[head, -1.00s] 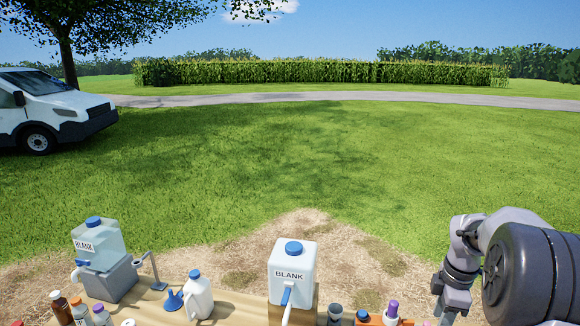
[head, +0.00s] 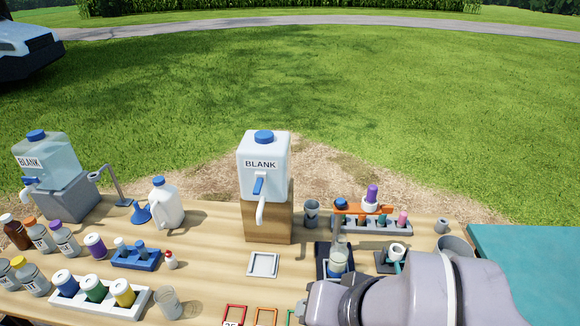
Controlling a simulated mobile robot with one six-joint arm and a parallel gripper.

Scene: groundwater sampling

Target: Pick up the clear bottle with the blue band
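A white rack (head: 139,305) at the front left of the table holds three small bottles with white tops: one with a blue band (head: 66,287), one green-banded (head: 94,291) and one yellow-banded (head: 123,295). The blue-banded one stands at the rack's left end. I cannot tell from here whether its body is clear. A clear vessel with bluish content (head: 338,262) stands on a black pad near the middle right. My arm crosses the lower right, partly in front of the table. My gripper's fingers do not show.
White BLANK jug (head: 265,160) stands on a wooden block; a clear BLANK tank (head: 50,155) stands far left. An empty clear beaker (head: 169,303) stands just right of the rack. Labelled bottles (head: 40,237) crowd the left edge. Bare tabletop (head: 215,265) lies between rack and white tray (head: 263,264).

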